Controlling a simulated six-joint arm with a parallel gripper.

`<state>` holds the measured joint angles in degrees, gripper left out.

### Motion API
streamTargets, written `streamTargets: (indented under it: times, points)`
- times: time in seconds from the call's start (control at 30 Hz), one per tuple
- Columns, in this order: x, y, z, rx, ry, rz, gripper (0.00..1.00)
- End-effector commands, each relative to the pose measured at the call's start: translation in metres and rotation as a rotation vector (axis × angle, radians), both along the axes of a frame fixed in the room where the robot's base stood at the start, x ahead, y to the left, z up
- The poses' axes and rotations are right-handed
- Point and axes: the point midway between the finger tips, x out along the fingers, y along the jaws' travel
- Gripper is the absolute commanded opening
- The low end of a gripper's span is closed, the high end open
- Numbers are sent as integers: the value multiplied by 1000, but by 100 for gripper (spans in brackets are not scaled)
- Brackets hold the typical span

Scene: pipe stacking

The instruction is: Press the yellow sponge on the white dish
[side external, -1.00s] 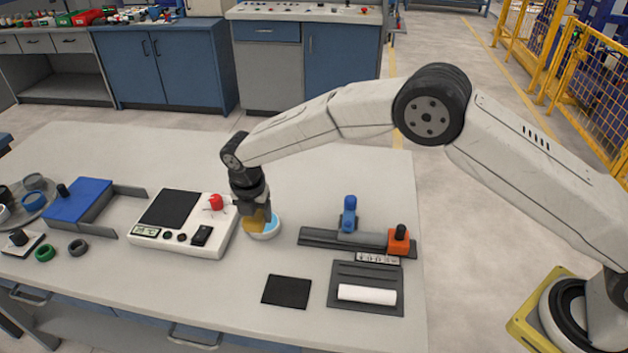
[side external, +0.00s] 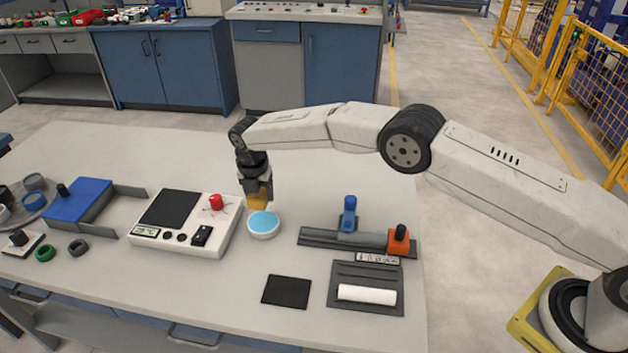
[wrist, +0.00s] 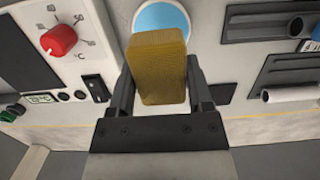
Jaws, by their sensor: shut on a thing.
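The yellow sponge (side external: 258,201) is gripped between the fingers of my gripper (side external: 258,192). In the wrist view the sponge (wrist: 158,68) fills the space between the two dark fingers of my gripper (wrist: 160,88). The white dish (side external: 263,233), with a light blue inside, stands on the table just in front of and below the sponge. In the side view most of its blue inside shows, and the sponge looks raised above its far rim. In the wrist view the dish (wrist: 160,7) shows at the top, partly hidden behind the sponge.
A white device with a red knob (side external: 216,202) stands close left of the dish. A dark rail with blue and orange pieces (side external: 350,240) lies to the right. A black square pad (side external: 287,290) and a tray with a white cylinder (side external: 367,294) lie in front on the table (side external: 300,170).

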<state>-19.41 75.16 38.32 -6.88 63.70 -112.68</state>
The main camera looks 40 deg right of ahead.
Motion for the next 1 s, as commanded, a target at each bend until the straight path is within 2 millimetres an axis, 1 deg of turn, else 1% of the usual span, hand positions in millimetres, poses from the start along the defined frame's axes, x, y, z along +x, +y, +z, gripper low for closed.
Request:
streamTargets:
  times: [0.27,0.7,1.0]
  points:
    - [0,0,-10,0,0,0,18]
    - [0,0,-43,-1,1,0,18]
    - [0,0,-58,0,-1,0,18]
